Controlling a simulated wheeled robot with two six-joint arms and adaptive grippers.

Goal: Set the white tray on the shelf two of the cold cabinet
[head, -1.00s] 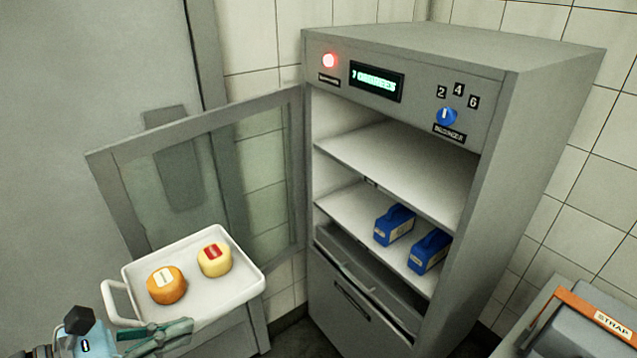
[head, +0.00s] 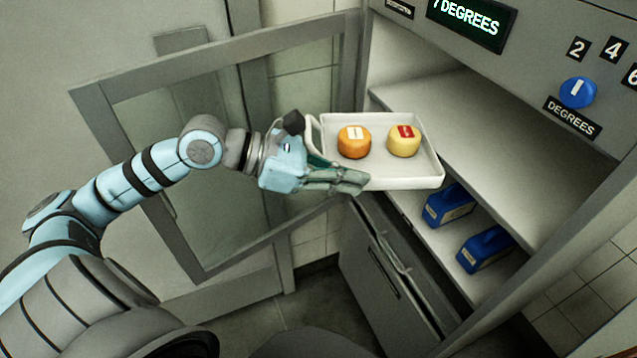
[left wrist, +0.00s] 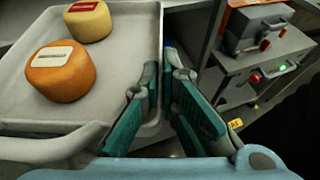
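The white tray (head: 400,180) carries an orange cheese wheel (head: 354,141) and a yellow cheese wheel with a red label (head: 403,141). My left gripper (head: 350,182) is shut on the tray's near rim, close to its handle, and holds it level in the air. The rim runs between the teal fingers in the left wrist view (left wrist: 165,105). The tray is at the open front of the cold cabinet (head: 590,50), overlapping the upper shelf (head: 490,150) in the picture; contact is unclear. The lower shelf (head: 410,203) is partly hidden. My right gripper is not in view.
The cabinet's glass door (head: 215,150) stands open at the left, behind my arm. Two blue packs (head: 450,204) (head: 486,249) stand on the lower shelf. The upper shelf's visible surface is bare. A drawer (head: 385,235) below sits slightly open.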

